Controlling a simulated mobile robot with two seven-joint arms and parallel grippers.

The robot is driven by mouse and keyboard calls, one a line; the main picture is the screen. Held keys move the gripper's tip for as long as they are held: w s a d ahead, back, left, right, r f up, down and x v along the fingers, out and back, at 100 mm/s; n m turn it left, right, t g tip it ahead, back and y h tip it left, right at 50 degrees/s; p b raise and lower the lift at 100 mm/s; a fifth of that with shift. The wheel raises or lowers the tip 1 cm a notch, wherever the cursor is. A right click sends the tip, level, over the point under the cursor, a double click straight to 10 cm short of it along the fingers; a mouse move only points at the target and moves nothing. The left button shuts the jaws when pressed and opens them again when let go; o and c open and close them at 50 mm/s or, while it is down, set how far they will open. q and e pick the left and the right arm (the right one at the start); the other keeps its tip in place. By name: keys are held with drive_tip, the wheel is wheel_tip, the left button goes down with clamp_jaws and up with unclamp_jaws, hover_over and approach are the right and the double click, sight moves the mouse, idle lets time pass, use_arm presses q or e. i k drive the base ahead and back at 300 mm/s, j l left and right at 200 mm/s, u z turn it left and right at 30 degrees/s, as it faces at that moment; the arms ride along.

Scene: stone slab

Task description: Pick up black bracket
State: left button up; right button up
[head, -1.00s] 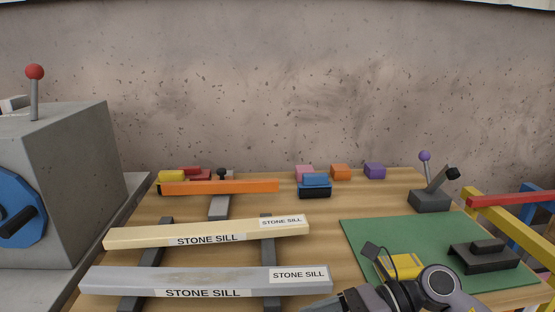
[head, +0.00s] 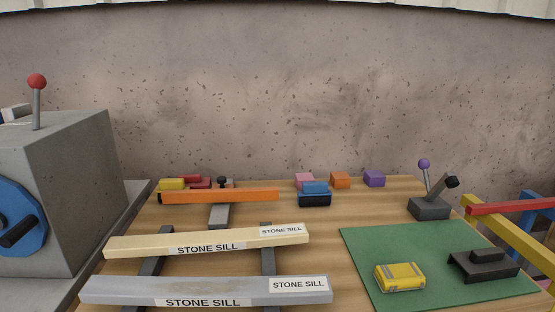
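The black bracket (head: 484,266) lies on the right part of the green mat (head: 375,241), on the wooden table. It is a dark, low piece with a raised block on top. A yellow block (head: 400,278) lies on the mat to its left, apart from it. Neither of my grippers shows in the head view now.
Two stone sills, one cream (head: 205,241) and one grey (head: 130,288), lie across dark supports at left. An orange bar (head: 220,196) and several coloured blocks sit behind. A lever box (head: 429,209) stands behind the mat. A grey machine (head: 75,190) stands far left.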

sight(484, 265)
drive_tip(key=z, duration=1.35)
drive_tip(key=i+l, duration=0.25)
drive_tip(key=i+l+u, duration=0.15)
drive_tip(key=l, duration=0.3)
drive_tip(key=i+l, duration=0.3)
drive_tip(key=i+l+u, duration=0.15)
drive_tip(key=l, duration=0.3)
drive_tip(key=i+l, duration=0.25)
drive_tip(key=l, duration=0.15)
drive_tip(key=u, duration=0.05)
